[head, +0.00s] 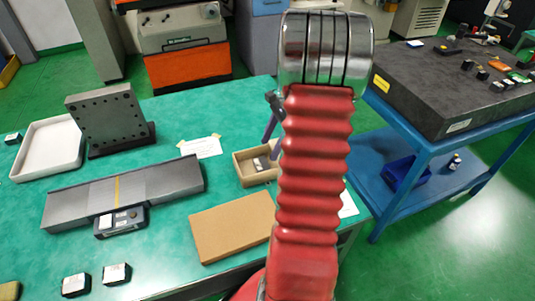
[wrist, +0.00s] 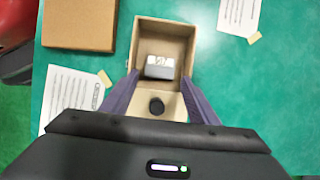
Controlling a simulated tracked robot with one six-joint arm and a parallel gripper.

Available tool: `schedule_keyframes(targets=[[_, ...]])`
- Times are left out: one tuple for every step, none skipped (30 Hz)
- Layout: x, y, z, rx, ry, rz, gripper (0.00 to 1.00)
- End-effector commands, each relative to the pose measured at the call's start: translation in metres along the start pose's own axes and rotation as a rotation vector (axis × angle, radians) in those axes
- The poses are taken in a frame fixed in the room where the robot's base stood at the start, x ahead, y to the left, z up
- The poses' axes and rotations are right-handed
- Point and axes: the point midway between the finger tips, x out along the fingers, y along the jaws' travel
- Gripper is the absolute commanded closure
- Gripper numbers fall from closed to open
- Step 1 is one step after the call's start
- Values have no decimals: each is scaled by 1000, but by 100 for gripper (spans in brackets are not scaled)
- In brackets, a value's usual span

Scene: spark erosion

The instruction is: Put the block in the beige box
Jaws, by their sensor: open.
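The beige box (head: 263,181) stands open-topped on the green table, partly behind my arm in the head view. It also shows in the wrist view (wrist: 164,27). A small black round piece (wrist: 156,107) shows in the near part of the box. My gripper (wrist: 160,78) is open and empty, its fingers on either side of the box interior. In the head view my arm hides most of it.
A brown flat board (head: 232,225) lies in front of the box. A white tray (head: 48,150), a drilled angle plate (head: 105,112) and a grey bar (head: 75,205) are to the left. Two dark blocks with white labels (head: 116,274) (head: 76,285) lie near the front edge.

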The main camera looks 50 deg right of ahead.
Motion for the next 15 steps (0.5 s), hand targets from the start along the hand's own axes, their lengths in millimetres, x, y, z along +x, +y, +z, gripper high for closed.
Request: schedule_keyframes(targets=[[-10, 0, -1, 0, 2, -3, 46], [-15, 0, -1, 0, 2, -2, 46], [-21, 0, -1, 0, 3, -2, 46], [-26, 0, -1, 0, 2, -1, 46], [-30, 0, -1, 0, 2, -1, 46], [-35, 0, -1, 0, 2, -2, 46], [-38, 0, 0, 0, 1, -2, 46], [-41, 0, 0, 0, 1, -1, 46], [-44, 0, 0, 0, 1, -1, 46], [-45, 0, 0, 1, 1, -1, 46], [-47, 0, 0, 1, 1, 0, 46], [-48, 0, 0, 1, 0, 0, 46], [-48, 0, 0, 1, 0, 1, 46], [-49, 0, 0, 1, 0, 1, 46], [-49, 0, 0, 1, 0, 1, 46]])
